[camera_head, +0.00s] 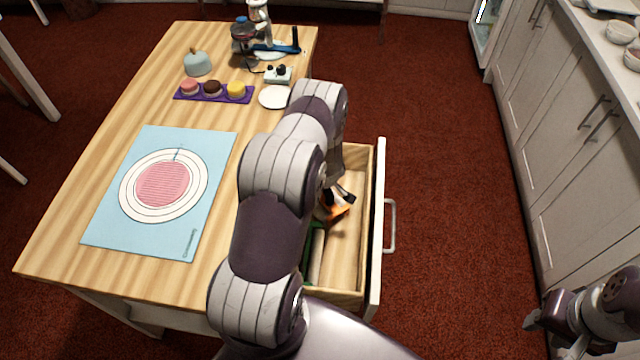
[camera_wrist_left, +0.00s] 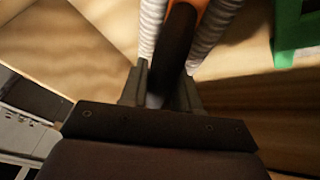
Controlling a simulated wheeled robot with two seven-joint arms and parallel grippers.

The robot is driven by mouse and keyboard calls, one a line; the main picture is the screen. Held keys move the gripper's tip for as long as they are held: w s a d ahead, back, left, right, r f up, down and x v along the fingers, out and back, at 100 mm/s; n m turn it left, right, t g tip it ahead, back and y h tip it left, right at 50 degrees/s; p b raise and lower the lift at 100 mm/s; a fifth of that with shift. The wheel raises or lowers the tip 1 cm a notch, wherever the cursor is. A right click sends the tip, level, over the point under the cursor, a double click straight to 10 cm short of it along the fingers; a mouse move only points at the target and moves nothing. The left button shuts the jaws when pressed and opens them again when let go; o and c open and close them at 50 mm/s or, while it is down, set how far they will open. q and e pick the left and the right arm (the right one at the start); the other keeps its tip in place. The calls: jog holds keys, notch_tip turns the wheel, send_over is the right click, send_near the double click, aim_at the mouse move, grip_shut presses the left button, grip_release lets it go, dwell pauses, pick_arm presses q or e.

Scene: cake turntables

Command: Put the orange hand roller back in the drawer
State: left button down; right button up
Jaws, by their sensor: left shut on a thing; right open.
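The orange hand roller (camera_head: 338,210), orange and black, is in the open wooden drawer (camera_head: 345,270) on the table's right side. In the left wrist view my left gripper (camera_wrist_left: 180,25) is shut on its black handle (camera_wrist_left: 174,50), with an orange part (camera_wrist_left: 198,8) at the top edge. In the head view my left arm reaches over the drawer and hides its near-left part and most of the left gripper. I cannot tell whether the roller touches the drawer floor. My right gripper (camera_head: 537,322) is open and empty at the lower right, away from the table.
A green item (camera_head: 308,258) and a pale cylinder (camera_head: 317,256) lie in the drawer's left part; green also shows in the wrist view (camera_wrist_left: 296,30). The drawer front (camera_head: 378,220) has a metal handle (camera_head: 390,226). A blue mat (camera_head: 110,225) lies on the table.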

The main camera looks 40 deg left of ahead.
pick_arm(q)
jog(key=shift+s+d+f, duration=0.15)
jog(key=shift+s+f, duration=0.2)
jog(key=shift+f, duration=0.1)
jog(key=c, duration=1.2)
grip_release()
jog(key=shift+s+d, duration=0.1)
jog(key=shift+c, duration=0.2)
jog(key=o, duration=0.4)
jog(key=shift+f, duration=0.15)
jog(key=shift+w+a, duration=0.2)
jog(key=shift+w, duration=0.1)
